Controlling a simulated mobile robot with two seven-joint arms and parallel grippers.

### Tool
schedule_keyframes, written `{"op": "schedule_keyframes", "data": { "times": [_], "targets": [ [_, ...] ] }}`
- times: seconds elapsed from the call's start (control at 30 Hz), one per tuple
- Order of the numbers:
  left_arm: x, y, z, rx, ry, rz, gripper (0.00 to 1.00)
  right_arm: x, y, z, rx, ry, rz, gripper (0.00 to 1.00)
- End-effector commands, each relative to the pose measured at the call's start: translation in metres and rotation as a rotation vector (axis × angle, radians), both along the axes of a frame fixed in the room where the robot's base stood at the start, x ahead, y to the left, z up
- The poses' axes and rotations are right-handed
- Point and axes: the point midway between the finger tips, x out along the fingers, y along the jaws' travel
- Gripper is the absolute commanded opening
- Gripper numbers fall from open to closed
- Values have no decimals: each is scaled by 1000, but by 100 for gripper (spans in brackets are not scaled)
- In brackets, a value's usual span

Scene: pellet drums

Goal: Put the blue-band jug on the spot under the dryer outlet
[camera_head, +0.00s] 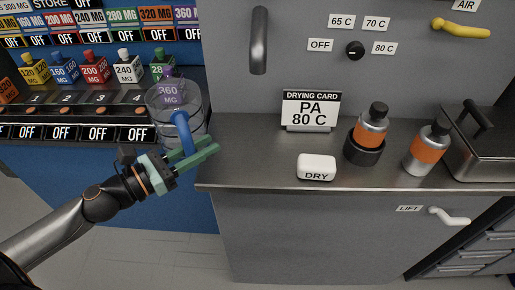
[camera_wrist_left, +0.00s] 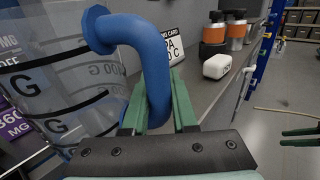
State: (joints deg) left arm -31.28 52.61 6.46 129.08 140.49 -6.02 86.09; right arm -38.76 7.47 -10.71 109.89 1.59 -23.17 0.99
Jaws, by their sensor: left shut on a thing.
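The clear jug (camera_head: 163,106) with a blue handle stands out at the left, in front of the drum shelf and near the left end of the grey counter. My left gripper (camera_head: 188,152) is shut on its handle, and the green fingers also hold the handle in the left wrist view (camera_wrist_left: 158,110). The wrist view shows dark bands and G marks on the jug wall (camera_wrist_left: 75,105). My right gripper (camera_wrist_left: 300,137) shows at the wrist view's right edge, fingers apart and empty.
On the counter (camera_head: 250,165) stand a drying card reading PA 80 C (camera_head: 311,108), a white DRY block (camera_head: 317,167), two orange-banded bottles (camera_head: 427,148) and a metal box (camera_head: 485,150). Several small colored drums (camera_head: 95,70) line the left shelf. The counter's left part is clear.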

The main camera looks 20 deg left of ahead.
Motion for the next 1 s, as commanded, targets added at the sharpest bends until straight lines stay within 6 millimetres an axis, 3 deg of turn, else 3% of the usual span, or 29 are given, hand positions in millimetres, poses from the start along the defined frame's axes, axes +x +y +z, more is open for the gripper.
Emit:
{"op": "schedule_keyframes", "data": {
  "times": [0.3, 0.57, 1.0],
  "targets": [
    [-25, 21, 4, -1, 1, -321, 0, 0, 2, -21, 2, 2, 3, 50],
    [-39, 26, 11, -4, 1, -453, 0, 1, 2, -25, 3, -2, 4, 50],
    [-6, -31, 14, -4, -3, -462, 0, 5, 6, -24, 8, -9, 12, 50]
  ]
}}
